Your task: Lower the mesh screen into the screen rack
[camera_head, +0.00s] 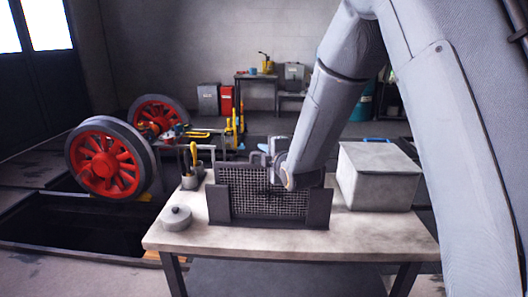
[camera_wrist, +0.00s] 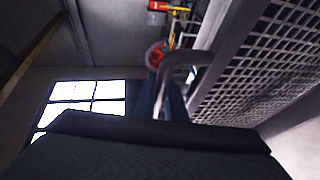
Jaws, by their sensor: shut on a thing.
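The mesh screen (camera_head: 262,190), a grey wire grid in a dark frame, stands about upright on the table. Its lower corners are behind the dark end plates of the screen rack (camera_head: 318,208), and its lower edge is hidden by the rack's front. I cannot tell how deep it sits. My gripper (camera_head: 273,152) is at the screen's top edge, shut on the screen, with the grip partly hidden by my wrist. In the wrist view the mesh screen (camera_wrist: 262,62) fills the upper right, with a grey bent handle (camera_wrist: 183,60) beside it.
The table front is clear. Red wheels (camera_head: 103,163) stand beyond at left.

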